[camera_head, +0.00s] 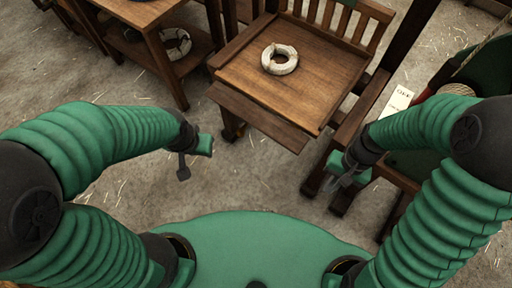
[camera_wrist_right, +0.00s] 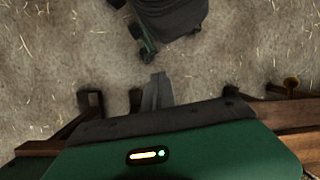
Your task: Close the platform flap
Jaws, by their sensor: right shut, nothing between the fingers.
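The wooden platform (camera_head: 318,84) stands ahead of me with a coil of pale rope (camera_head: 279,58) on it. The platform flap (camera_head: 258,115) is a narrow board along the platform's near edge. It looks tilted outward and down. My right gripper (camera_head: 335,183) is shut and empty, to the right of the flap and nearer to me, touching nothing that I can see. Its fingers (camera_wrist_right: 156,91) also show in the right wrist view, over bare floor. My left gripper (camera_head: 184,170) hangs left of the flap, apart from it; its fingers are too small to read.
A wooden shelf (camera_head: 152,50) with another rope coil (camera_head: 175,43) stands at the back left. Wooden posts and a pale written card (camera_head: 398,101) are close to my right arm. Straw-strewn floor (camera_head: 255,180) lies free between my grippers.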

